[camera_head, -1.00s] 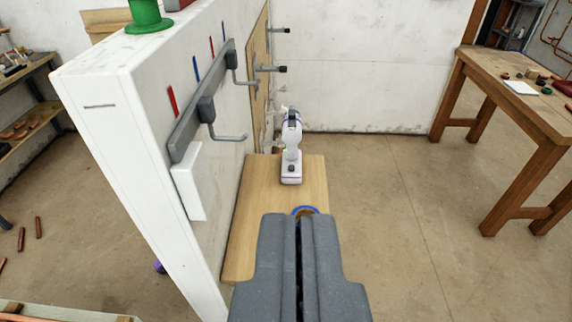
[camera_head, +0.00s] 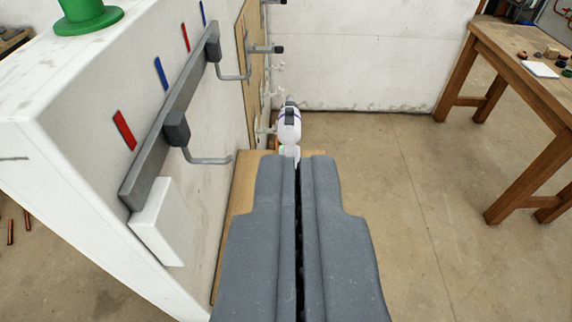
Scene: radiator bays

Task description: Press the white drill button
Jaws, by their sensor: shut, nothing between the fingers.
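The white drill (camera_head: 289,126) stands upright, straight ahead of my gripper, above the wooden shelf board (camera_head: 236,205) by the white wall. Only its upper body and part of its grip show. Its lower part and base are hidden behind my gripper (camera_head: 298,160). I cannot make out the button on it. My gripper is shut and empty, its two grey fingers side by side with a thin dark gap. Its tips overlap the drill in the picture; I cannot tell whether they touch.
On the left, a white partition (camera_head: 90,150) carries a grey rail (camera_head: 172,125) with hooks, one hook (camera_head: 205,160) sticking out towards my gripper. A white box (camera_head: 163,222) hangs below. A wooden table (camera_head: 520,75) stands at the right. The floor between is clear.

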